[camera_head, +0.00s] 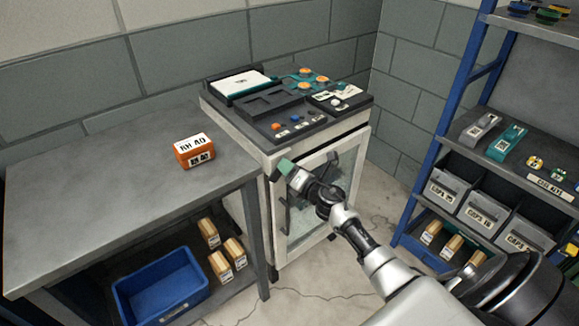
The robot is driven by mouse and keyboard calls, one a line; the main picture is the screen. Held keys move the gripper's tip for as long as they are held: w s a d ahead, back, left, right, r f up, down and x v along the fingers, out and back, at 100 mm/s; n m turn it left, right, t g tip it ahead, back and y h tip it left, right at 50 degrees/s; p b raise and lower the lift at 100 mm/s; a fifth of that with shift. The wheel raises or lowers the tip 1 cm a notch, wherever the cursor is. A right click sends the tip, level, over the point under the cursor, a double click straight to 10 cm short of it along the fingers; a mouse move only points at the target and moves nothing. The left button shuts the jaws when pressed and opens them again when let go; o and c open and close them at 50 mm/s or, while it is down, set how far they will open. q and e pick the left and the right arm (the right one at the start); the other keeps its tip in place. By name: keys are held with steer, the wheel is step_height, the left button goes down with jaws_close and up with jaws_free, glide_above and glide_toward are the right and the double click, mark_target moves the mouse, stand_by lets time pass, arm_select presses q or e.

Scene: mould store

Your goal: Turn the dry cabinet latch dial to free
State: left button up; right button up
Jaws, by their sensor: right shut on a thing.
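The dry cabinet (268,153) is a pale, waist-high unit with a glass door (325,207) and a dark vertical door handle (285,216). My right gripper (291,172) reaches in from the lower right to the upper left of the door. It is shut on the latch dial (286,166), whose teal part shows at the fingertips. My gripper and wrist hide the rest of the dial and part of the door. Any marks around the dial and the way it points cannot be read. The door looks shut. My left gripper is not in view.
A grey bench (110,190) with an orange box (195,151) stands left, a blue bin (160,286) below it. The cabinet top carries a control panel (305,119) and small parts. A blue-framed shelf (440,150) with grey bins stands right. Cracked floor (300,303) shows between.

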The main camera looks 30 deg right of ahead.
steer(key=shift+f+m+p, duration=0.15)
steer(key=shift+m+p, duration=0.8)
steer(key=shift+m, duration=3.25)
steer(key=o, duration=0.9)
steer(key=shift+o, duration=0.2)
steer(key=s, duration=1)
steer(key=shift+s+d, duration=0.4)
steer(key=shift+d, duration=0.05)
